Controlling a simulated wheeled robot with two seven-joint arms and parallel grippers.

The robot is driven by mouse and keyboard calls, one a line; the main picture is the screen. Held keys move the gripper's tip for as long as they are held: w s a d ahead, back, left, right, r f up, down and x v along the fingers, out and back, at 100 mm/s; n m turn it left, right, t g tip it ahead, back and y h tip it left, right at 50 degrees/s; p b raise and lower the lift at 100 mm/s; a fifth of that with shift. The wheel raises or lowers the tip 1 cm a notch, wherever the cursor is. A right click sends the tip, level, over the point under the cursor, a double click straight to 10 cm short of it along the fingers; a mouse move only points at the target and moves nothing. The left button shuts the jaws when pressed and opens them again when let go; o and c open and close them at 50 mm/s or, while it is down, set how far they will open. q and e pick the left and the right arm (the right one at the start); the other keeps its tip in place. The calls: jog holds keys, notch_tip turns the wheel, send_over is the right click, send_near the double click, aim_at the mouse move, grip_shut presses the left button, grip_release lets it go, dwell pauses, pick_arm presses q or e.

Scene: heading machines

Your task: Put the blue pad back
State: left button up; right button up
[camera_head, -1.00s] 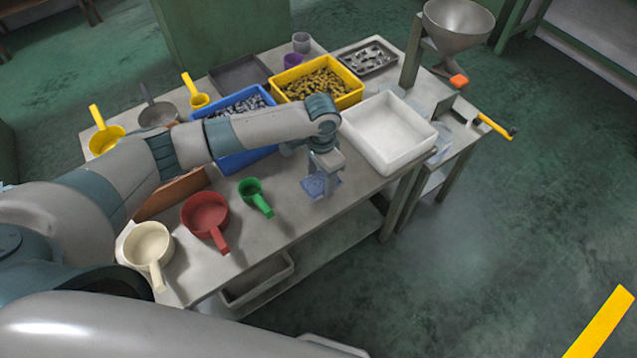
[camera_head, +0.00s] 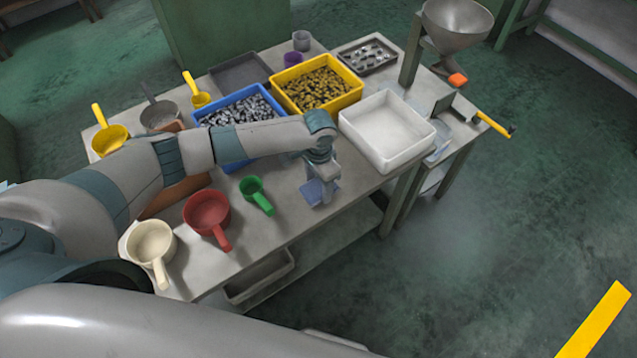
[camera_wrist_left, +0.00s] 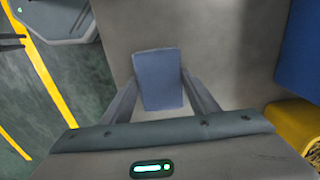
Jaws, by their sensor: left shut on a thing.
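The blue pad (camera_head: 313,191) is a small flat blue block at the right front part of the table, in the head view. My left gripper (camera_head: 322,196) points down over the table and is shut on the pad. In the left wrist view the blue pad (camera_wrist_left: 160,80) sits between the two fingers of my left gripper (camera_wrist_left: 162,97), with the grey tabletop behind it. I cannot tell whether the pad touches the table. My right gripper is not in view.
A green scoop (camera_head: 256,193), a red scoop (camera_head: 207,214) and a cream scoop (camera_head: 152,248) stand left of the gripper. Behind are a blue bin (camera_head: 232,158), a yellow bin (camera_head: 352,97) and an empty white tray (camera_head: 398,150). Bare tabletop (camera_head: 285,222) lies in front.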

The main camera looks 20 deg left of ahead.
aim_at(318, 187)
pick_arm(q)
jog(key=shift+f, duration=0.15)
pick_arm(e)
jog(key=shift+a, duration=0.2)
pick_arm(q)
jog(key=o, duration=1)
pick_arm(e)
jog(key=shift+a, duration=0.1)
pick_arm(q)
jog(key=shift+r, duration=0.6)
notch_tip(318, 187, up, 11)
jog(key=b, duration=0.3)
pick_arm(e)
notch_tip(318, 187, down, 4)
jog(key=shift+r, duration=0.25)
